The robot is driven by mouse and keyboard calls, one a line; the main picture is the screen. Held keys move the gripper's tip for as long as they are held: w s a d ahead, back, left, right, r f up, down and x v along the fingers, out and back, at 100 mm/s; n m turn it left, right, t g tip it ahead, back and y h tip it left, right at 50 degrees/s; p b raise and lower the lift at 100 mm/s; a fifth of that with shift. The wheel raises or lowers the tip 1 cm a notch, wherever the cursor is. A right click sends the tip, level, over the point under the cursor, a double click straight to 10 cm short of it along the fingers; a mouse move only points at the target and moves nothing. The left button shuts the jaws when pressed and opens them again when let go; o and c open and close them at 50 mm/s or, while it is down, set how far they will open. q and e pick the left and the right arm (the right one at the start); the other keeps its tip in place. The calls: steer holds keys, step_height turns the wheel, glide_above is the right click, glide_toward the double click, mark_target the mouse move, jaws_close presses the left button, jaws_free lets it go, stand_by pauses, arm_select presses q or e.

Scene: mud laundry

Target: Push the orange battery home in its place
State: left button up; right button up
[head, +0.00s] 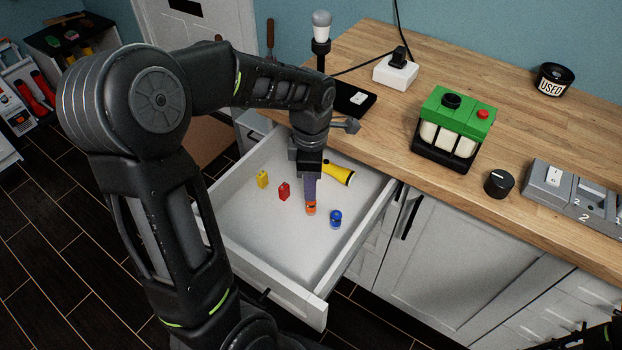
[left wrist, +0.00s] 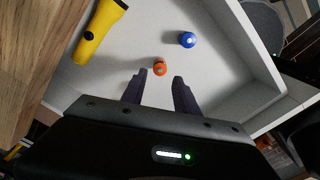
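The orange battery (head: 311,209) stands in the open white drawer (head: 235,252), between a red battery (head: 284,191) and a blue one (head: 335,218). My left gripper (head: 311,197) points down at the orange battery. In the left wrist view, my left gripper (left wrist: 158,82) has its two dark fingers apart, with nothing between them. The orange battery (left wrist: 159,67) shows just beyond the fingertips, seen from its end, with the blue battery (left wrist: 187,40) farther right. I cannot tell which slot is the battery's place. My right gripper is not clearly visible.
A yellow battery (head: 262,179) and a yellow flashlight (head: 338,174) also lie in the drawer. On the wooden counter are a green-topped device (head: 455,117), a black knob (head: 498,184), a grey numbered unit (head: 570,190) and a "USED" container (head: 554,79). The counter edge overhangs beside the drawer.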

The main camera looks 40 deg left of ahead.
arm_select(q)
steer(key=shift+f+b, duration=1.7)
steer(key=shift+f, duration=0.95)
steer(key=shift+c, duration=0.5)
jaws_close()
steer(key=shift+r, duration=0.1)
steer(key=shift+r+p, duration=2.3)
steer(key=shift+r, duration=0.65)
